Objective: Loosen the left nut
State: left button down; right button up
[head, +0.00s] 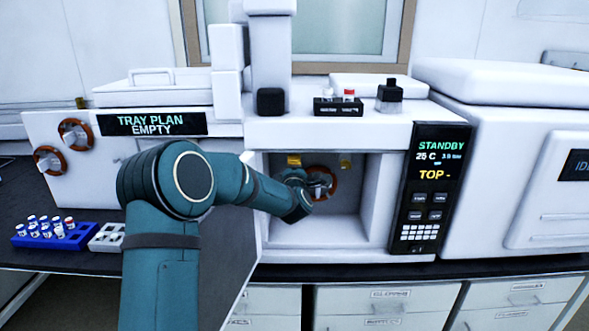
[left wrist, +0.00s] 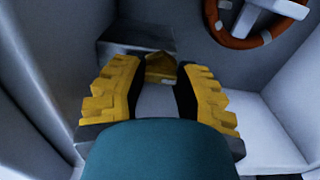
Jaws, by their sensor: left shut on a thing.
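The left nut (head: 294,160), a small brass-yellow fitting, is at the upper left inside the open oven compartment. A second brass nut (head: 346,163) is to its right. My left gripper (head: 297,174) reaches into the compartment from the left, just below the left nut in the head view. In the left wrist view its yellow-padded fingers (left wrist: 159,72) stand on either side of the left nut (left wrist: 161,66) and are shut on it. The fingers and wrist hide the nut's lower part. My right gripper is in neither view.
An orange-brown ring coil (head: 322,182) hangs inside the oven, close to the right of my gripper. The compartment walls (head: 375,200) surround it closely. A control panel (head: 432,190) reads STANDBY, 25 C. A blue vial rack (head: 50,240) sits on the bench at left.

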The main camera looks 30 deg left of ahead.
pick_arm(q)
jog(key=c, duration=0.6)
grip_release()
jog(key=v, duration=1.2)
jog(key=shift+s, duration=0.1)
